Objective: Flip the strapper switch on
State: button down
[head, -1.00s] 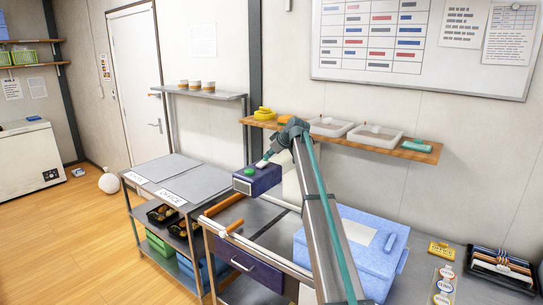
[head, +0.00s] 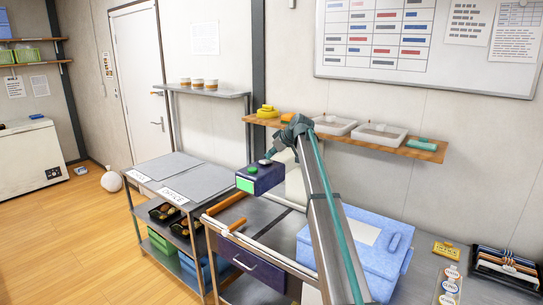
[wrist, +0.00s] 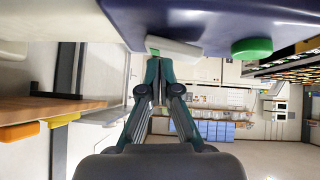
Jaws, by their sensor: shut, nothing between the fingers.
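The strapper (head: 265,181) is a dark blue box at the far end of the steel bench in the head view.
A wooden shelf (head: 425,154) with clear tubs and yellow items runs along the wall behind my arm. A blue box (head: 350,262) stands on the bench right of the strapper. Two orange-handled rails and a drawer (head: 255,262) are in front. A lower cart (head: 150,188) stands left.

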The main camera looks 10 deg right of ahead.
aim_at(271, 161)
jog(key=shift+w+r, duration=0.1)
jog(key=shift+r, duration=0.45)
jog(key=r, duration=0.2)
jog(key=shift+w+d+r+p, duration=0.2)
jog(key=shift+w+r+p, duration=0.05)
jog(key=shift+r+p, duration=0.1)
jog(key=w+d+b+v, duration=0.1)
jog(key=b+v, duration=0.2)
jog(key=v, duration=0.7)
jog(key=shift+d+b, duration=0.25)
jog(key=shift+b, duration=0.1)
jog(key=shift+w+a, duration=0.1)
